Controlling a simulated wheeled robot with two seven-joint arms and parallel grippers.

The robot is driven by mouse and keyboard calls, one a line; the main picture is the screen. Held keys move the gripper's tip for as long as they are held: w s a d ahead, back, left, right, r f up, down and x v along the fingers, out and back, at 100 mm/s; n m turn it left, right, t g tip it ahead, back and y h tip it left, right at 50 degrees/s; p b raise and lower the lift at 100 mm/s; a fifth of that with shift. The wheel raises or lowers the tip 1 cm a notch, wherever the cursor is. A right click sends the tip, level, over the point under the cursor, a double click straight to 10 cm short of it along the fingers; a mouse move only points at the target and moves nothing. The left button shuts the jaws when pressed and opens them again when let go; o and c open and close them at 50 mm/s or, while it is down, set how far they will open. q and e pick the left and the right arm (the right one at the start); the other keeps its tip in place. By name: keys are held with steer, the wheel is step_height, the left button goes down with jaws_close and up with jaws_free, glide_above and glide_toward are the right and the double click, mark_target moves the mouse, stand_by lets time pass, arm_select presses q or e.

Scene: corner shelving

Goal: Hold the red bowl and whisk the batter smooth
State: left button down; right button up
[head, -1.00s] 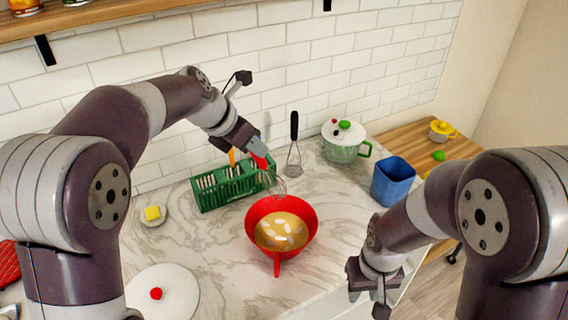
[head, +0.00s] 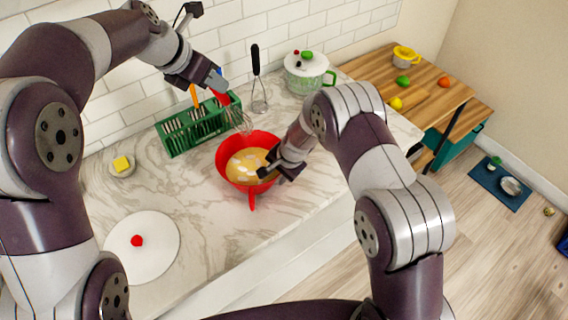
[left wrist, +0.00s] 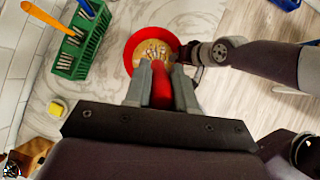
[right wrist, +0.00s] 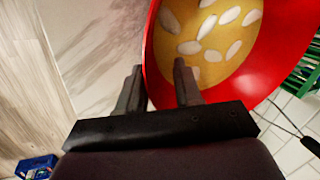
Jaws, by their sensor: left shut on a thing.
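The red bowl (head: 226,166) stands on the marble counter, holding tan batter (head: 240,160) with several pale lumps. Its handle points toward me. My left gripper (head: 221,84) is shut on the red handle of a whisk (head: 240,121), whose wire end hangs just above or behind the bowl's back rim; I cannot tell whether it touches. The red handle also shows in the left wrist view (left wrist: 160,88). My right gripper (head: 272,173) is at the bowl's right rim. In the right wrist view its open fingers (right wrist: 158,88) straddle the bowl wall, one outside and one inside.
A green utensil rack (head: 197,128) stands behind the bowl. Behind are a black-handled utensil (head: 256,70) and a lidded pot (head: 308,72). A butter dish (head: 122,166) and white lid (head: 143,260) lie left. Fruit lies on the wooden counter (head: 447,95). The counter before the bowl is clear.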

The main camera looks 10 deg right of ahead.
steer(key=shift+x, duration=0.75)
arm_select(q)
steer(key=shift+s, duration=0.1)
arm_select(e)
steer(key=shift+f, duration=0.2)
arm_select(q)
steer(key=shift+s+r, duration=0.15)
steer(key=shift+s, duration=0.1)
arm_select(e)
steer(key=shift+s+a+f, duration=0.1)
arm_select(q)
steer(key=shift+w, duration=0.2)
arm_select(e)
jaws_close()
stand_by(0.3)
steer(key=shift+c, duration=0.5)
jaws_free()
steer(key=shift+c, duration=0.3)
